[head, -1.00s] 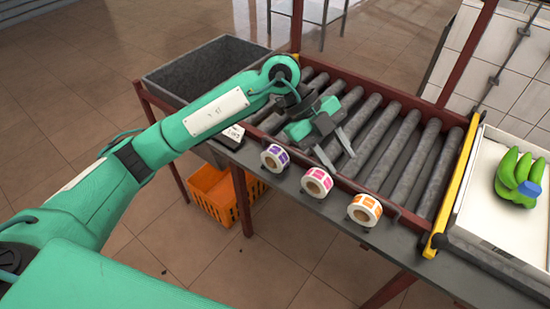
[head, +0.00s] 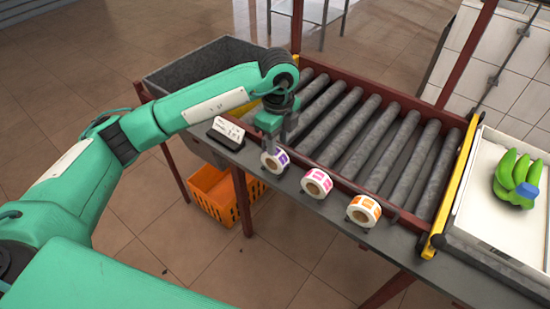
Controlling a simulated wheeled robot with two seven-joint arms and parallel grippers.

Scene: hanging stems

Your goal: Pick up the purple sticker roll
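The purple sticker roll (head: 275,161), white with purple labels, stands on the dark ledge in front of the roller conveyor. It is the leftmost of three rolls. My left gripper (head: 277,143) is directly above and just behind it, pointing down. Its grey fingers look apart, with their tips close to the roll's top. Whether they touch the roll cannot be told, as the tips are partly hidden. My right gripper is not in view.
A pink roll (head: 317,183) and an orange roll (head: 364,210) stand to the right on the ledge. A small label stand (head: 227,133) is to the left. Conveyor rollers (head: 385,150) lie behind. An orange crate (head: 215,198) is below. Green bananas (head: 517,178) lie at far right.

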